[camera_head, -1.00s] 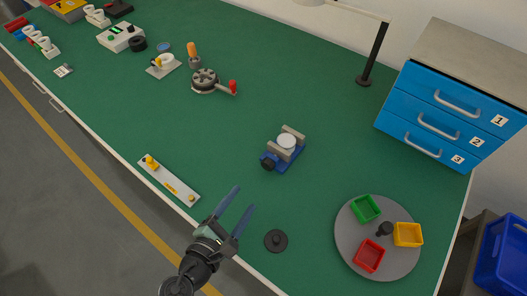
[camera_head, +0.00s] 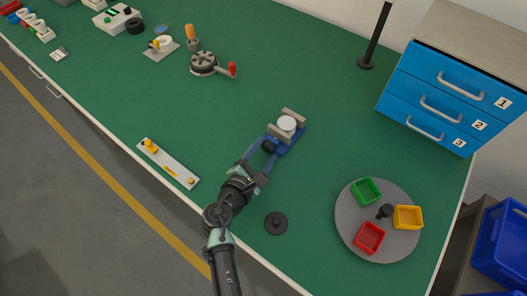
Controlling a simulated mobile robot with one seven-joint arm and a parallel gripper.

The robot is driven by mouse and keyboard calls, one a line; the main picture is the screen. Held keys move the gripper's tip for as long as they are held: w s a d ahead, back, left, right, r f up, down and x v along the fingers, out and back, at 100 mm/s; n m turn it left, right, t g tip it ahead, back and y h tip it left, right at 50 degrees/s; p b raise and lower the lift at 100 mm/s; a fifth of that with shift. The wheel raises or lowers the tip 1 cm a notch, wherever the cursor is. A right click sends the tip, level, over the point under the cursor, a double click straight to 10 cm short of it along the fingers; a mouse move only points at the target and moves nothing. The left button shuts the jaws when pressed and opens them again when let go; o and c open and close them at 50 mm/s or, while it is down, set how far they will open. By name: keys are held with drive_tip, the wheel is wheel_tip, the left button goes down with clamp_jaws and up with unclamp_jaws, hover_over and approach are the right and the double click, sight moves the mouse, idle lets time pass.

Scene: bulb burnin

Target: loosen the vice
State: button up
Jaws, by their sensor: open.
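The vice (camera_head: 290,138) stands on the green bench near the middle of the view. It has a blue base, grey jaws and a dark round knob (camera_head: 268,147) on its near-left end. A white round piece (camera_head: 287,123) sits between the jaws. My gripper (camera_head: 263,151) is open, with its blue fingers reaching to the knob, one on each side of it. I cannot tell whether the fingers touch the knob.
A grey turntable (camera_head: 350,233) with green, yellow and red trays is at the right. A dark disc (camera_head: 276,223) lies near the front edge. A pale strip with yellow parts (camera_head: 168,163) lies left. Blue drawers (camera_head: 440,85) stand at the back right.

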clamp_jaws()
drive_tip(key=shift+r+p, duration=0.1)
drive_tip(key=shift+p, duration=0.3)
drive_tip(key=shift+a+r+n+g+h+p, duration=0.1)
drive_tip(key=shift+n+g+h+p, duration=0.25)
drive_tip(key=shift+n+p, duration=0.5)
drive_tip(key=shift+w+n+g+h+p, duration=0.1)
drive_tip(key=shift+n+g+h+p, duration=0.4)
drive_tip(key=shift+n, duration=0.55)
drive_tip(key=n+h, duration=0.1)
drive_tip(key=n+g, duration=0.1)
drive_tip(key=n, duration=0.1)
drive_tip(key=shift+w+a+f+h, duration=0.1)
drive_tip(key=shift+a+f+h, duration=0.1)
drive_tip(key=shift+h, duration=0.15)
drive_tip(key=shift+n+g+h, duration=0.35)
drive_tip(key=shift+n+h, duration=0.25)
drive_tip(key=shift+n, duration=0.6)
drive_tip(key=shift+f, duration=0.1)
